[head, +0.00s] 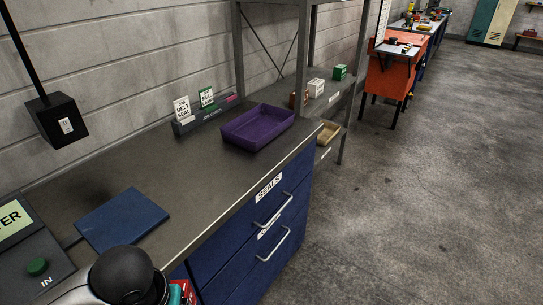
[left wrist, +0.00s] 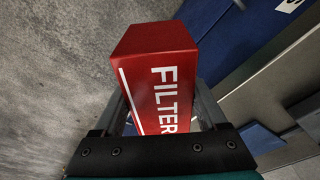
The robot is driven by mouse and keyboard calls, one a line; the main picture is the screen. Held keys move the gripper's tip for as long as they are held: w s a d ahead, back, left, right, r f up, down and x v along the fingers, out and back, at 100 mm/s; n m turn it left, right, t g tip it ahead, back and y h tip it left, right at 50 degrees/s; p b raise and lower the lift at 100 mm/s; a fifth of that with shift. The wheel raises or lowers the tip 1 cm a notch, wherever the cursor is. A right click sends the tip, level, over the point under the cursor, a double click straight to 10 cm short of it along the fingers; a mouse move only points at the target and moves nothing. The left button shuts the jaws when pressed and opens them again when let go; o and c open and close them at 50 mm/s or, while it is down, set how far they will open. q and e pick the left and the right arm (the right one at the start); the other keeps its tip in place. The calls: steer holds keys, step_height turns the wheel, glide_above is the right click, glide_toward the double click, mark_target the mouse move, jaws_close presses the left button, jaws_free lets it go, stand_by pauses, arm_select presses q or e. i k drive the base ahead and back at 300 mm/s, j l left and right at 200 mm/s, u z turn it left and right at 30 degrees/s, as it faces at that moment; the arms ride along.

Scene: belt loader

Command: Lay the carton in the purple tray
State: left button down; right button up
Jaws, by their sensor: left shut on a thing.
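The carton (left wrist: 152,65) is a red box with white "FILTER" lettering. In the left wrist view it sits between the two fingers of my left gripper (left wrist: 163,106), which is shut on it. In the head view only a small red part of the carton (head: 188,289) shows at the bottom edge, beside my arm and in front of the drawers. The purple tray (head: 237,140) stands on the workbench at its far end, well away from the carton. It looks empty. My right gripper is in neither view.
The dark workbench top (head: 170,160) is clear between the blue mat (head: 122,219) and the tray. A card holder (head: 208,118) stands behind the tray. A shelf rack (head: 302,60) with small boxes rises beyond it. Blue drawers (head: 262,225) are below.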

mark_target(269, 124)
steer(key=i+l, duration=0.95)
steer(key=l, duration=0.2)
